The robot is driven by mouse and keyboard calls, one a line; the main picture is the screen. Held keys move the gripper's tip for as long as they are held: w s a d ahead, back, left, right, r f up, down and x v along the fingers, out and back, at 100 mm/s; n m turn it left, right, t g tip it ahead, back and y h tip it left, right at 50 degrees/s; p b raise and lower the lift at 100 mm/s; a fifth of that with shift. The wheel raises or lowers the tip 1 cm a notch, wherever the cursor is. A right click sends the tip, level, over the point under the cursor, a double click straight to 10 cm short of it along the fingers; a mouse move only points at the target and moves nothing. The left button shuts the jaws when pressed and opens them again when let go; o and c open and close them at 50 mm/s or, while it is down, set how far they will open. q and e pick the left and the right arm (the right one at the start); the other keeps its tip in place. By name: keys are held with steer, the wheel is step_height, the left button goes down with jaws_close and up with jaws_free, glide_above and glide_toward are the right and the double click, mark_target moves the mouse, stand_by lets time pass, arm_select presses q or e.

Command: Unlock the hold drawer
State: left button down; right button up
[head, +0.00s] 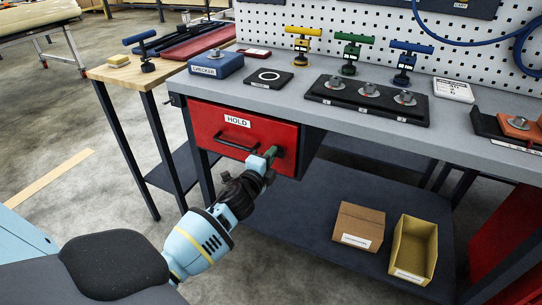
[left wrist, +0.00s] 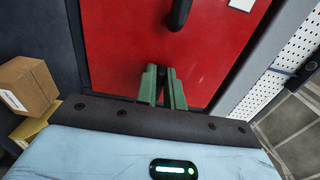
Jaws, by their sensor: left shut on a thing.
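The red hold drawer (head: 205,120), with a white HOLD label (head: 237,121) and a black bar handle (head: 236,142), is shut under the left part of the bench. Its red front also fills much of the left wrist view (left wrist: 120,45). My left gripper (head: 271,155) is at the drawer's lower right, at a dark lock part (head: 279,151). In the left wrist view its green fingers (left wrist: 163,88) are shut on a small dark lock piece, which they mostly hide. How far the lock is turned cannot be told. My right gripper is not in view.
T-handled pieces in yellow (head: 303,42), green (head: 351,50) and blue (head: 405,62) stand on the bench. A black plate (head: 340,97) bears round metal knobs. A cardboard box (head: 358,226) and an open yellow bin (head: 414,250) are on the lower shelf.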

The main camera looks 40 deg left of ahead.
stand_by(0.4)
arm_select(q)
steer(key=c, duration=1.5)
jaws_free()
steer(key=v, duration=0.7)
steer(key=shift+s+p, duration=0.4)
steer(key=shift+d, duration=0.1)
